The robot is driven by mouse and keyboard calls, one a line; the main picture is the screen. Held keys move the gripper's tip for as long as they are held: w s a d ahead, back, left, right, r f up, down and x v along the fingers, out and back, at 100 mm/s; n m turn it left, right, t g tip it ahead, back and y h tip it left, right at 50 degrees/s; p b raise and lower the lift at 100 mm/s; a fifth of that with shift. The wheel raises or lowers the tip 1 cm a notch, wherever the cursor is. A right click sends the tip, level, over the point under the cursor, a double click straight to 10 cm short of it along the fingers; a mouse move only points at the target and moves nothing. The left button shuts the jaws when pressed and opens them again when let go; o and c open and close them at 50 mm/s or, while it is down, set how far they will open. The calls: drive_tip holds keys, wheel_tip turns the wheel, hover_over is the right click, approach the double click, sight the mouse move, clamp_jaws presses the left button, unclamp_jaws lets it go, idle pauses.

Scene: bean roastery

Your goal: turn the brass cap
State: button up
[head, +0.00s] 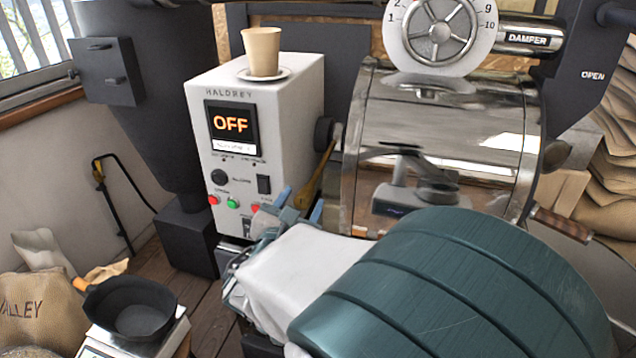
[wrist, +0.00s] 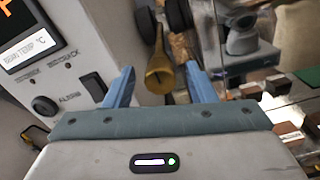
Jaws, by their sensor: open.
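The brass cap (wrist: 159,78) shows in the wrist view as a round, brass-coloured end with a dark slot, on a tapering brass body. In the head view the brass piece (head: 309,188) slants down beside the control box. My gripper (head: 300,204) is open, with one blue finger on each side of the brass end. In the wrist view, my gripper (wrist: 160,84) shows gaps between both fingers and the brass, so neither seems to touch it. My arm hides the area below it in the head view.
The white control box (head: 285,115) reads OFF and carries a paper cup (head: 262,50) on a saucer. The shiny roaster drum (head: 450,120) is close on the right. A black pan (head: 130,308) sits on a scale at lower left.

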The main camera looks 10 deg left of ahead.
drive_tip(key=c, duration=1)
drive_tip(key=shift+f+m+b, duration=0.1)
drive_tip(key=shift+m+b, duration=0.2)
drive_tip(key=shift+b, duration=0.15)
drive_tip(key=m+b, duration=0.1)
drive_tip(key=b, duration=0.1)
drive_tip(key=m+b, duration=0.2)
drive_tip(key=b, duration=0.1)
drive_tip(key=shift+f+m+b, duration=0.3)
drive_tip(key=shift+b, duration=0.05)
drive_tip(key=m+b, duration=0.5)
drive_tip(key=b, duration=0.4)
drive_tip(key=shift+f, duration=0.1)
drive_tip(key=m+b, duration=0.5)
drive_tip(key=b, duration=0.5)
drive_tip(key=shift+m+b, duration=0.4)
drive_tip(key=m+b, duration=0.1)
drive_tip(key=b, duration=0.1)
drive_tip(key=m+b, duration=0.1)
drive_tip(key=b, duration=0.1)
drive_tip(key=shift+r+m, duration=0.35)
drive_tip(key=shift+m, duration=0.05)
drive_tip(key=shift+r, duration=0.1)
